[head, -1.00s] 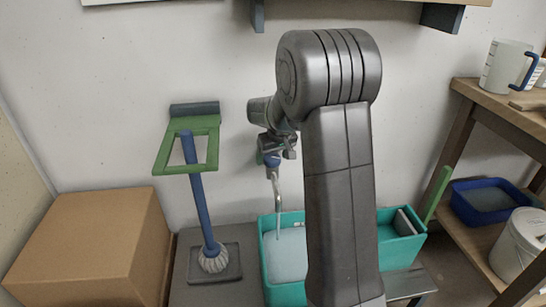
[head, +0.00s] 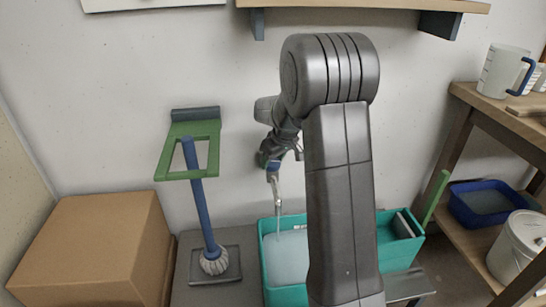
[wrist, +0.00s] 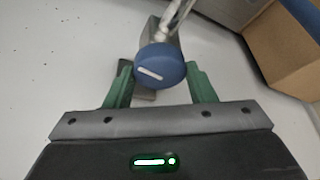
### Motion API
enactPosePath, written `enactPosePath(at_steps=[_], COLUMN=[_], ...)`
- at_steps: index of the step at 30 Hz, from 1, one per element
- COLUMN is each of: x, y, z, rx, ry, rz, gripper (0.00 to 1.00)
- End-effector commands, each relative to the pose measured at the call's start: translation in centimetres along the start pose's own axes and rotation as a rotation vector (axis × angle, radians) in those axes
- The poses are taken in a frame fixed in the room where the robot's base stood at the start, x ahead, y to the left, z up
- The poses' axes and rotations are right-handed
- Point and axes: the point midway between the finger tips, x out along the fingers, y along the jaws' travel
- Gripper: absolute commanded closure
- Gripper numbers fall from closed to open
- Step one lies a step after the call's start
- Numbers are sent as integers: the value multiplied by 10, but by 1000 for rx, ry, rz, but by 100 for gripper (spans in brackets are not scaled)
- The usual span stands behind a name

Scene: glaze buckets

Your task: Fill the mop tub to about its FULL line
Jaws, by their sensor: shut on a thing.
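The teal mop tub (head: 268,280) stands low against the wall, partly hidden behind my arm. Pale water (head: 287,258) covers the visible part of its left section; I cannot make out a FULL line. A metal tap spout (head: 277,190) hangs above it, and a thin stream (head: 278,226) falls into the tub. My gripper (head: 270,160) is shut on the round blue tap knob (wrist: 160,66). In the wrist view, the green fingers of my gripper (wrist: 160,82) sit on either side of the knob, whose white mark is slightly tilted.
A mop (head: 203,215) stands in a green holder (head: 190,140) left of the tub. A cardboard box (head: 85,245) is at the far left. On the right, a wooden shelf unit (head: 470,97) holds a jug (head: 503,72), a blue basin (head: 480,203) and a white bucket (head: 518,245).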

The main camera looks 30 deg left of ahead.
Motion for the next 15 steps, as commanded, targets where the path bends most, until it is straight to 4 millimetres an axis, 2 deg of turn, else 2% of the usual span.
enactPosePath(at_steps=[15], x=[0], y=[2], z=[0], rx=[-228], ry=[1], rz=[-95], gripper=[73])
